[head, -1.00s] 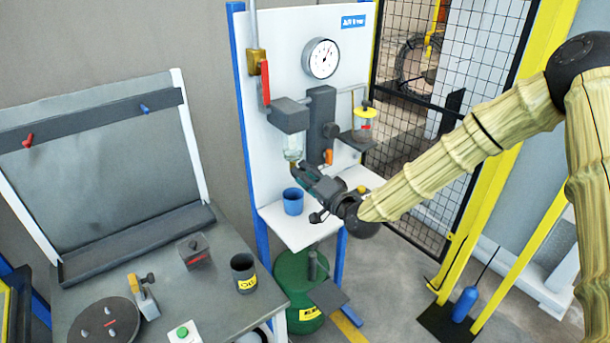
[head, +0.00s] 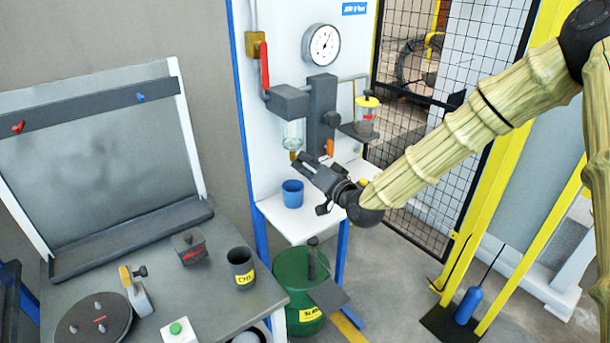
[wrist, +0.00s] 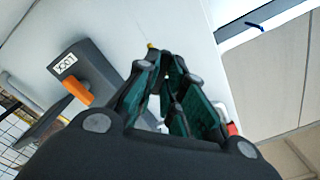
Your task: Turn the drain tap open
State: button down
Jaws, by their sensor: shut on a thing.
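The filter unit (head: 288,101) on the white panel has a clear glass bowl (head: 292,133) under it. The small brass drain tap (head: 295,154) is at the bowl's lower end, mostly hidden by my fingertips. My gripper (head: 303,160) reaches in from the right, its tips at the tap. In the wrist view, the green-padded fingers (wrist: 168,72) come together at the tips, with a small yellow bit (wrist: 150,45) just beyond them. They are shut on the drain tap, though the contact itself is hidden.
A blue cup (head: 292,193) stands on the white shelf (head: 285,219) below the bowl. An orange handle (head: 330,147) is close to the right of my gripper; it also shows in the wrist view (wrist: 78,91). A red lever (head: 264,64) is at upper left.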

jog(key=n+b, duration=0.9)
jog(key=shift+f+b, duration=0.15)
jog(key=shift+b, duration=0.25)
jog(key=shift+n, duration=0.3)
jog(key=c, duration=1.5)
grip_release()
jog(key=v, duration=1.2)
